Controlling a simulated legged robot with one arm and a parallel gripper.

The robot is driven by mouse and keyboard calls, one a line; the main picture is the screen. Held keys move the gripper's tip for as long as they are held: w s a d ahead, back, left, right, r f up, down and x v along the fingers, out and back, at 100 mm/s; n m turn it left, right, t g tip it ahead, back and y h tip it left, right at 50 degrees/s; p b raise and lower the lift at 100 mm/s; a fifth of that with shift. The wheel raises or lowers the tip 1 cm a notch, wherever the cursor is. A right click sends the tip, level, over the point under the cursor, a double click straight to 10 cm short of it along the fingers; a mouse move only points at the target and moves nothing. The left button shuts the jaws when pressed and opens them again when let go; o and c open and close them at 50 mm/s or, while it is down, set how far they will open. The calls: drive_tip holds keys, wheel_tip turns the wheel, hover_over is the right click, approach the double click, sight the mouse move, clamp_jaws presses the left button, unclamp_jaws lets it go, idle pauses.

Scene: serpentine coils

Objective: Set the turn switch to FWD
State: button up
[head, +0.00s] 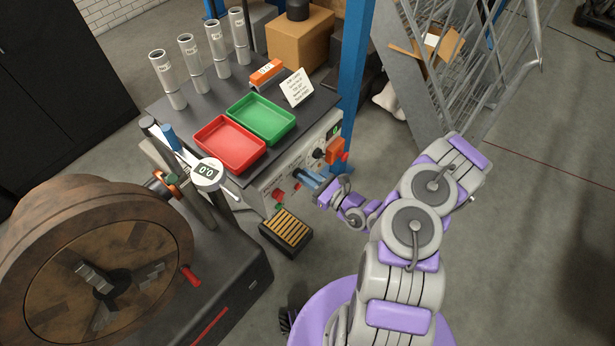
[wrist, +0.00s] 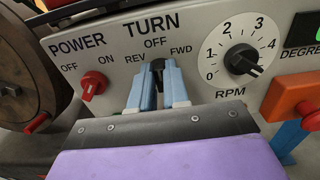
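The turn switch (wrist: 157,66) is a small black knob below the word TURN in the wrist view, with REV at its left, OFF above it and FWD at its right. Its visible tip points up, roughly at OFF. My gripper (wrist: 159,84) has its two light blue fingers on either side of the knob, close against it, and appears shut on it. The fingers hide the lower part of the knob. In the head view my gripper (head: 309,183) is at the front of the grey control panel (head: 268,186), and the switch is hidden there.
Left of the switch is the red POWER knob (wrist: 93,85), turned toward ON. Red (head: 229,143) and green (head: 261,119) trays sit on top. A ribbed pedal (head: 287,231) is on the floor.

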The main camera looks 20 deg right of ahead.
clamp_jaws()
drive_tip(key=shift+d+m, duration=0.1)
drive_tip(key=shift+m, duration=0.3)
drive_tip(key=shift+w+d+f+m, duration=0.1)
drive_tip(key=shift+w+d+m, duration=0.05)
drive_tip(key=shift+m, duration=1.65)
drive_tip(key=shift+w+d+m, duration=0.15)
drive_tip(key=shift+m, duration=1.65)
drive_tip(key=o, duration=0.5)
unclamp_jaws()
